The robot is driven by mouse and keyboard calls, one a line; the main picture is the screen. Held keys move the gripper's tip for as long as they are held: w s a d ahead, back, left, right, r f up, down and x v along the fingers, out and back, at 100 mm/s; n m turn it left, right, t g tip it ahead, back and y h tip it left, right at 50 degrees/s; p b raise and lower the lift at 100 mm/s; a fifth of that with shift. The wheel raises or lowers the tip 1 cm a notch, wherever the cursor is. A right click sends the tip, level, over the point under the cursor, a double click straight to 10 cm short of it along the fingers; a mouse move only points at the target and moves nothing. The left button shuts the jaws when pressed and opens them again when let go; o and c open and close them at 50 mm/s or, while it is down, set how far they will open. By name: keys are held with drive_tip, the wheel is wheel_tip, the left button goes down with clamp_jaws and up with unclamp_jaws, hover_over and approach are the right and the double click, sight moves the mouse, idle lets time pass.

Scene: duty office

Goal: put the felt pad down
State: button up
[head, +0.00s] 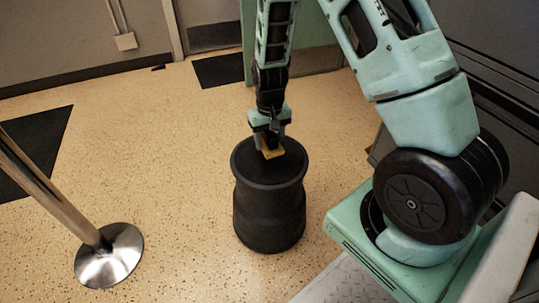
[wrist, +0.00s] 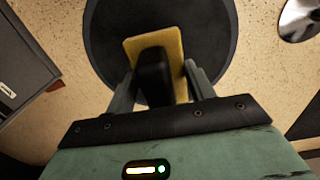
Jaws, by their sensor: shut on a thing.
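The felt pad is a flat yellow piece with a black block on it (wrist: 172,44); its yellow edge also shows in the head view (head: 273,153). My gripper (head: 269,137) points down and is shut on the pad's black block, with a finger on each side in the wrist view (wrist: 158,85). The pad is over the round black top of a drum-shaped stand (head: 243,160), which shows behind it in the wrist view (wrist: 105,35). I cannot tell whether the pad touches the top. My gripper hides part of it.
A metal post with a round shiny base (head: 115,262) stands at the left. Dark mats (head: 35,150) lie at the left and the back (head: 218,71). Grey cabinets (head: 500,50) are at the right. Speckled floor (head: 180,130) around the stand is clear.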

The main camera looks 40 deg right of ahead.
sight(269, 150)
wheel_tip(269, 150, down, 4)
drive_tip(key=shift+f+b, duration=0.25)
drive_tip(key=shift+b, duration=0.6)
drive_tip(key=shift+r, duration=0.1)
drive_tip(key=o, duration=1)
drive_tip(key=shift+o, duration=0.2)
